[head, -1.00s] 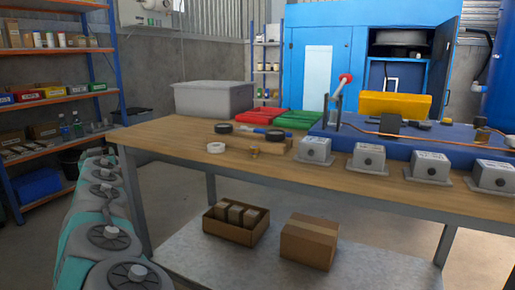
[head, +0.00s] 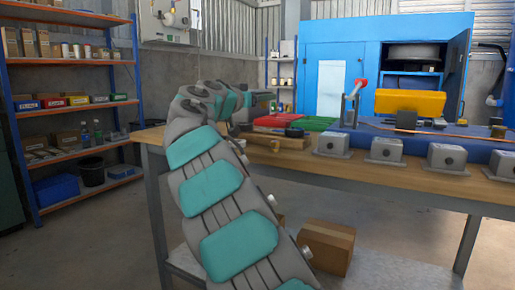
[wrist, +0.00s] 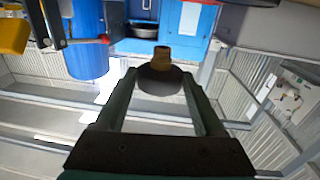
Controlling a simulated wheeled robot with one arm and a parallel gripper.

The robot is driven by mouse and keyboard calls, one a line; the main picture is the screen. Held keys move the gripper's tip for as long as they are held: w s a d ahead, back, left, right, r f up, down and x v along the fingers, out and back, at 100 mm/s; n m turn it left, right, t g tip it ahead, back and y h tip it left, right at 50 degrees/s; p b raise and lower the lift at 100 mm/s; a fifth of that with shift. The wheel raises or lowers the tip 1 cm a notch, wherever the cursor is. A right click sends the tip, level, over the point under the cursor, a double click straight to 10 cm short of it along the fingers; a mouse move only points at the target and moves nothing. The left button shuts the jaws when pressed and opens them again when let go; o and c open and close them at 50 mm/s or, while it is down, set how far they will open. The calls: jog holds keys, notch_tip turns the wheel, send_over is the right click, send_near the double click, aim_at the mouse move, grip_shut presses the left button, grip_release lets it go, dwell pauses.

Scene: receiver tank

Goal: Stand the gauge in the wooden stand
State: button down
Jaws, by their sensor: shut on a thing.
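In the wrist view, my gripper (wrist: 160,78) is shut on the gauge (wrist: 157,82), a dark round body between the two fingers. Its brass stem (wrist: 161,57) sticks out beyond the fingertips. In the head view, my arm is raised and bent over the left part of the bench, with its gripper end (head: 261,99) above the bench top; the gauge is hard to make out there. The wooden stand (head: 282,144) lies on the bench below and right of the gripper, its left part hidden by my arm. A dark round thing (head: 294,132) shows at the stand.
On the workbench (head: 430,178), red (head: 275,121) and green (head: 312,124) trays lie behind the stand. Several grey metal blocks (head: 332,144) line the front edge to the right. A blue machine base with a yellow block (head: 410,102) stands behind them.

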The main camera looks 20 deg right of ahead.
jog(key=shift+s+d, duration=0.4)
jog(key=shift+d, duration=0.15)
jog(key=shift+s+d+f+m+g, duration=0.1)
jog(key=shift+f+m+g, duration=0.2)
notch_tip(320, 180, down, 9)
jog(key=shift+f+b, duration=0.15)
jog(key=shift+b, duration=0.85)
grip_release()
jog(key=v, duration=1.2)
jog(key=shift+f, duration=0.1)
